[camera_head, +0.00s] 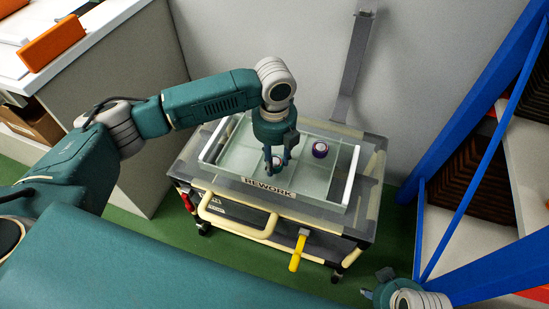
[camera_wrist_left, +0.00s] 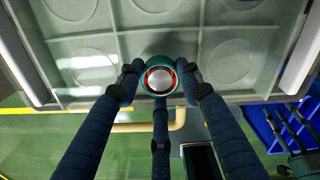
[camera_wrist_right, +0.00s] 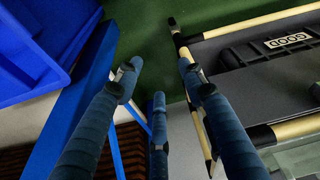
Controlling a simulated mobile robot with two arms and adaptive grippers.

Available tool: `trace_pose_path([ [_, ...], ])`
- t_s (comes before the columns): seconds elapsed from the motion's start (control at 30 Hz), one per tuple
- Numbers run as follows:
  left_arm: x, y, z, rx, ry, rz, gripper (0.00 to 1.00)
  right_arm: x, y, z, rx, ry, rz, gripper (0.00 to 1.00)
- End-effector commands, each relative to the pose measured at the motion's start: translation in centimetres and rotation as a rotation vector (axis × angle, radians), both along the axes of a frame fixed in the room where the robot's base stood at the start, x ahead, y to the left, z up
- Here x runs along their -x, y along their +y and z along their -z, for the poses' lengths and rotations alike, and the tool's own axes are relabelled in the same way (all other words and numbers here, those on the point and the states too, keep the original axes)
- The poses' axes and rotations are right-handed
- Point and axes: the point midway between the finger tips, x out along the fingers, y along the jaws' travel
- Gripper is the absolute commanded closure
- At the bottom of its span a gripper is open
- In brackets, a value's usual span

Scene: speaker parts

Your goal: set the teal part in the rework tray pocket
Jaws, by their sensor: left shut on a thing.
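The rework tray (camera_head: 352,178) is a pale, clear-walled tray with round pockets, on top of a cart and labelled REWORK. My left gripper (camera_head: 277,163) points down inside its front part. In the left wrist view my left gripper (camera_wrist_left: 160,82) is shut on the teal part (camera_wrist_left: 146,83), which has a teal rim, a red-orange ring and a pale domed centre. The part is upright over the middle front pocket; I cannot tell whether it touches the floor of the pocket. My right gripper (camera_wrist_right: 160,80) is open and empty, low at the bottom right (camera_head: 385,289) of the head view.
Other pockets (camera_wrist_left: 231,61) beside the teal part are empty. A blue rack (camera_head: 471,119) stands at the right and a grey counter (camera_head: 115,80) at the left. The right wrist view shows a GOOD label (camera_wrist_right: 288,41).

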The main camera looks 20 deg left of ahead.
Motion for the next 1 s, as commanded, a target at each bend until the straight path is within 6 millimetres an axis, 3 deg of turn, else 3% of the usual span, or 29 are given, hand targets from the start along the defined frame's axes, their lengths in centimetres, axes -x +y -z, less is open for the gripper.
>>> trace_pose_path([
  [0.8, 0.0, 0.0, 1.6, 0.000, 0.001, 0.000, 0.99, 0.0, 0.1, -0.1, -0.001, -0.002, 0.000, 0.60],
  [0.83, 0.0, 0.0, 1.6, 0.000, 0.000, 0.000, 0.58, 0.0, 0.1, -0.2, -0.001, -0.002, 0.000, 0.60],
  [0.9, 0.0, 0.0, 1.6, 0.000, 0.000, 0.000, 0.44, 0.0, 0.1, -0.2, -0.001, -0.002, 0.000, 0.60],
  [1.0, 0.0, 0.0, 1.6, 0.000, 0.000, 0.001, 0.42, 0.0, 0.1, -0.2, -0.001, -0.001, 0.000, 0.60],
])
